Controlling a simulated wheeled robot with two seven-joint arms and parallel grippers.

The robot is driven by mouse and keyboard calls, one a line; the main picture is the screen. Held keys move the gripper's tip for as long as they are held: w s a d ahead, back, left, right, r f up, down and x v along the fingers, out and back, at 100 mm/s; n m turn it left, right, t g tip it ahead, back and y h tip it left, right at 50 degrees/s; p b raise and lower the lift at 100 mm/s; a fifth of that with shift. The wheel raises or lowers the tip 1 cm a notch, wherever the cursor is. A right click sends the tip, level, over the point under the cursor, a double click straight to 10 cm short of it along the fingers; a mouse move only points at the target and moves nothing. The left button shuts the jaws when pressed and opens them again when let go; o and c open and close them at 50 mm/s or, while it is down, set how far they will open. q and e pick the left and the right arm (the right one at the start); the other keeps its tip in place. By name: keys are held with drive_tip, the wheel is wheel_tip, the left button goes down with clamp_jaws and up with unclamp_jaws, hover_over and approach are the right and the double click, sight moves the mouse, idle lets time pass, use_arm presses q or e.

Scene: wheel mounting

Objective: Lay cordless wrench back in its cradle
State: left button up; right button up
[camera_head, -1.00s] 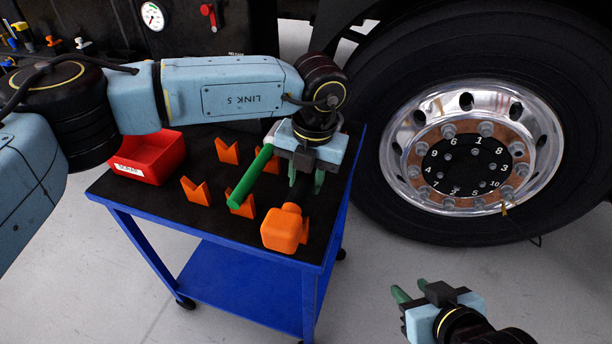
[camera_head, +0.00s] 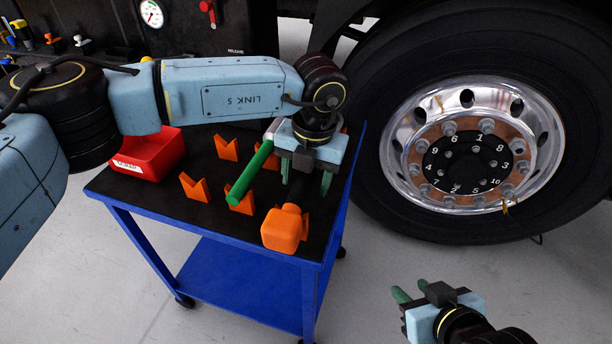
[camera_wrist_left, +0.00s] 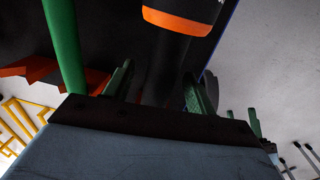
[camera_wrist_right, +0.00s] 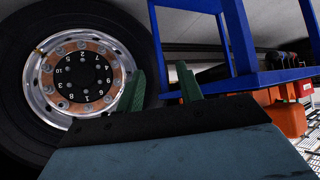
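The cordless wrench, with an orange block-shaped end (camera_head: 281,230) and a dark body, lies at the front right of the cart's black top. Its orange band (camera_wrist_left: 178,20) also shows in the left wrist view. Orange cradle pieces (camera_head: 303,225) show beside it; its exact seating is partly hidden. My left gripper (camera_head: 305,178) is over the wrench's dark rear part, fingers spread and pointing down. In the left wrist view the fingers stand apart, with the dark body between them and apparent gaps. My right gripper (camera_head: 411,290) is open and empty, right of the cart.
A green rod (camera_head: 249,172) lies close left of my left gripper, over orange V-blocks (camera_head: 195,187). A red bin (camera_head: 147,155) stands at the cart's (camera_head: 215,225) back left. The truck wheel (camera_head: 477,150) is right of the cart. Floor between cart and right gripper is clear.

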use_arm(q)
drive_tip(key=shift+f, duration=0.15)
drive_tip(key=shift+r, duration=0.35)
wheel_tip(320, 180, up, 13)
drive_tip(key=d+p, duration=0.1)
drive_tip(key=p, duration=0.3)
drive_tip(key=shift+s+d, duration=0.15)
drive_tip(key=shift+s, duration=0.1)
use_arm(e)
drive_tip(key=s+d+f+g+h, duration=0.1)
drive_tip(key=s+d+f+g, duration=0.3)
drive_tip(key=s, duration=0.4)
drive_tip(key=shift+f+g+h, duration=0.4)
drive_tip(key=shift+f+g, duration=0.4)
drive_tip(key=shift+g, duration=0.3)
drive_tip(key=shift+w, duration=0.1)
